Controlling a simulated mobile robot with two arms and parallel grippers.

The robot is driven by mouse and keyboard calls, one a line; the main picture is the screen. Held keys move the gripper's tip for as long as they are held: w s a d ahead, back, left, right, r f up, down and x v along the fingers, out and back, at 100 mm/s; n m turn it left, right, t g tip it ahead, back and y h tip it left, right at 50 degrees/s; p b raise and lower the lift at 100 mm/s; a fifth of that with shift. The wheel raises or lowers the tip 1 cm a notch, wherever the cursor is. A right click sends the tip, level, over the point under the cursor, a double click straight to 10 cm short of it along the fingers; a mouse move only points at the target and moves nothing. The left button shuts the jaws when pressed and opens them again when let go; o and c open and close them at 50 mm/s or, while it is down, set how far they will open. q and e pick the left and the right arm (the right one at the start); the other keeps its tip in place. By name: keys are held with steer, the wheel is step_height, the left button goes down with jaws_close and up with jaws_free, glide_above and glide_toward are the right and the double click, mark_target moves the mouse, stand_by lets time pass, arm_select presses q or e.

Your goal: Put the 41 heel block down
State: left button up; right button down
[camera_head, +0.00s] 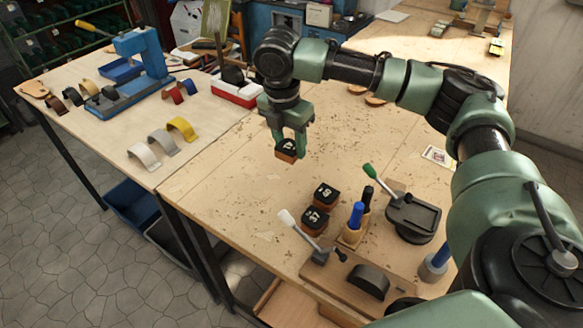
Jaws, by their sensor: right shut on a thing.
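My right gripper (289,133) points down over the near wooden table and is shut on a small heel block (286,153). The held block has a black top and a brown side. Its number is partly covered by the fingers, so I cannot read it. I cannot tell whether its underside touches the table or hangs just above it. Two similar heel blocks stand on the table closer to me: one (325,194) with a white number that is hard to read, and one marked 37 (314,220). My left gripper is not in view.
A small wooden holder (351,236) with blue and black handles stands right of the two blocks. A dark lever tool (413,218) is further right. A lever device on a board (345,280) is at the front. The table (220,185) is clear left of the held block.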

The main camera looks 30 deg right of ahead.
mark_target(286, 148)
step_height(286, 148, down, 4)
steer(key=shift+f, duration=0.5)
step_height(286, 148, down, 4)
steer(key=shift+p, duration=0.5)
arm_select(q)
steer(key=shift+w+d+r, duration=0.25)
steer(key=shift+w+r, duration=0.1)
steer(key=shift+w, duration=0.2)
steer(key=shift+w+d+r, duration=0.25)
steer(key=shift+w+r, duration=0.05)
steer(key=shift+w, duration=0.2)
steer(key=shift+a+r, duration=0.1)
arm_select(e)
steer(key=shift+f, duration=0.15)
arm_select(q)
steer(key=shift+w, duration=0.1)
arm_select(e)
steer(key=c, duration=0.7)
jaws_free()
